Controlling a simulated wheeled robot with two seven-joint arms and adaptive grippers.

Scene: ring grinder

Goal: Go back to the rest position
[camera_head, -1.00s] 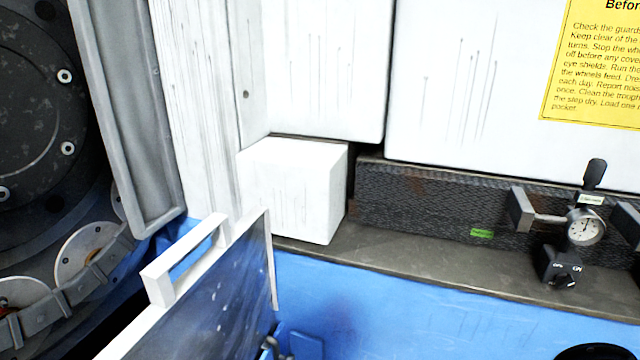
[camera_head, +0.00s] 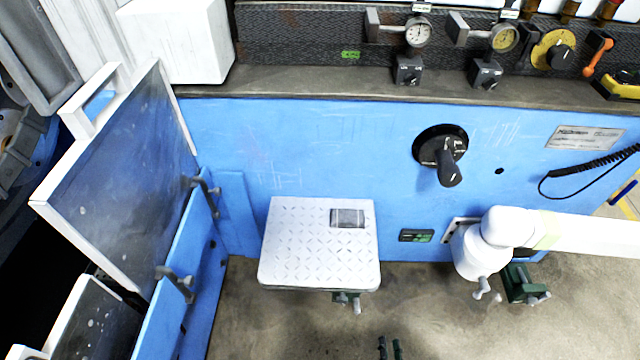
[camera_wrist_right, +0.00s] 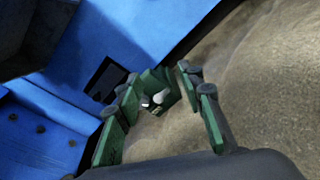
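The dark fingertips of my right gripper (camera_head: 390,348) show at the bottom edge of the head view, over bare floor. The rest of that hand and its arm are cut off. In the right wrist view the two green-padded fingers of my right gripper (camera_wrist_right: 165,100) stand apart with nothing held between them. A green block with grey knobs (camera_wrist_right: 158,92) shows beyond them, near the foot of the blue panel (camera_wrist_right: 130,25). My left gripper is not in view.
A white step plate (camera_head: 300,245) juts from the blue machine front (camera_head: 320,140). A framed guard (camera_head: 120,180) stands at the left. Gauges (camera_head: 417,32) line the ledge above. A white jointed form (camera_head: 590,233) reaches in from the right. The floor (camera_head: 280,325) is clear in front.

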